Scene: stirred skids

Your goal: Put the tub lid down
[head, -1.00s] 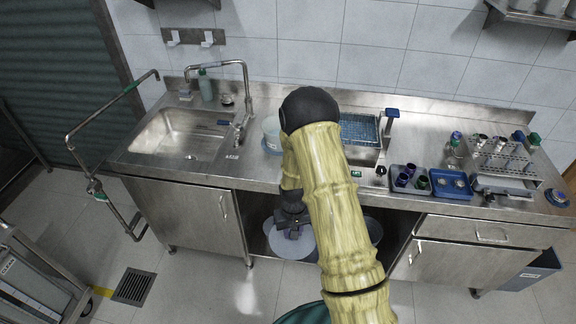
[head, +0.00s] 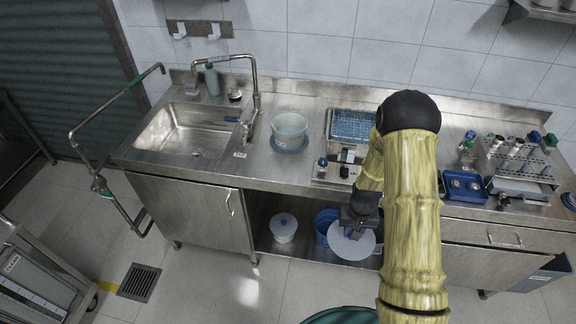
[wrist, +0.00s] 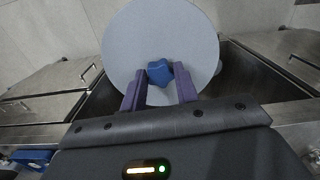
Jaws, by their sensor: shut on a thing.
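The tub lid (head: 350,247) is a pale round disc. In the wrist view the lid (wrist: 160,30) fills the top centre, with a blue star-shaped knob (wrist: 160,72) at its middle. My gripper (wrist: 158,88) has its two purple fingers on either side of the knob and is shut on it. In the head view my gripper (head: 358,226) holds the lid in front of the open bay under the counter. A clear tub (head: 290,127), its top open, stands on a round blue base on the counter, right of the sink.
Under the counter are a white lidded bucket (head: 284,227) and a blue bucket (head: 324,222), partly behind the lid. On the counter, a metal device (head: 337,172), a blue rack (head: 353,125) and a blue tray (head: 463,187) stand right of the tub. Bare steel shows around the tub.

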